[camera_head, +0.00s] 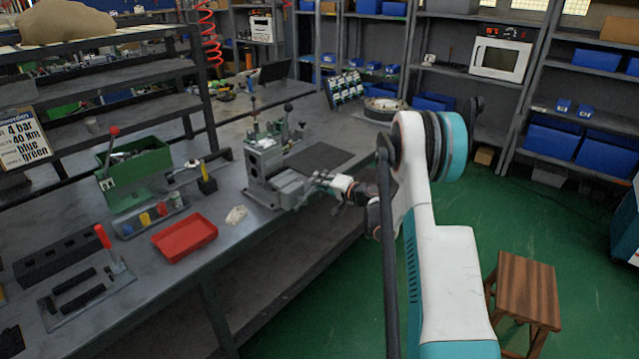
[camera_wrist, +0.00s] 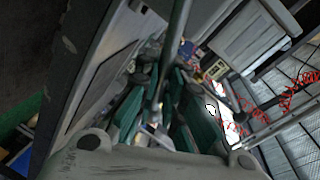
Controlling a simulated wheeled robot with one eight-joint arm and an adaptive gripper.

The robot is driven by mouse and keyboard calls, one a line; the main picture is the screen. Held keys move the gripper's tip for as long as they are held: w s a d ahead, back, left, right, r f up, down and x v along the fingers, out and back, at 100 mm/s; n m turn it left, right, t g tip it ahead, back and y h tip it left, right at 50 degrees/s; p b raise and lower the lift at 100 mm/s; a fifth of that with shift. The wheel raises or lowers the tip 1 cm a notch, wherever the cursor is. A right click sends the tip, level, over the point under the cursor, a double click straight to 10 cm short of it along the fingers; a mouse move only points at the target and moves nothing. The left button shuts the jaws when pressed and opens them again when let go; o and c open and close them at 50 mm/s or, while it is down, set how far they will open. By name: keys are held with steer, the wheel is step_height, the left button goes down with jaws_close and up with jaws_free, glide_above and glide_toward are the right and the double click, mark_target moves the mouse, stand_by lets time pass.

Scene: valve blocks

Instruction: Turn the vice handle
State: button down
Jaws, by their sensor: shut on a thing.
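The grey vice (camera_head: 272,176) stands at the front edge of the workbench in the head view. My gripper (camera_head: 318,181) is at its right, front side, reaching in from the right. In the wrist view a thin metal bar, the vice handle (camera_wrist: 177,40), runs down between the greenish fingers of my gripper (camera_wrist: 165,85). The fingers are shut on the bar. The exact contact is dark and partly hidden, and in the head view the handle is too small to make out clearly.
The workbench (camera_head: 228,199) runs diagonally across the head view. A red tray (camera_head: 184,237) and a green box (camera_head: 135,170) lie left of the vice. A wooden stool (camera_head: 527,287) stands on the green floor at right. Shelves with blue bins line the back.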

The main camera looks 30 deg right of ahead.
stand_by(0.3)
steer(key=c, duration=1.7)
jaws_free()
steer(key=shift+s, duration=0.1)
steer(key=v, duration=1.2)
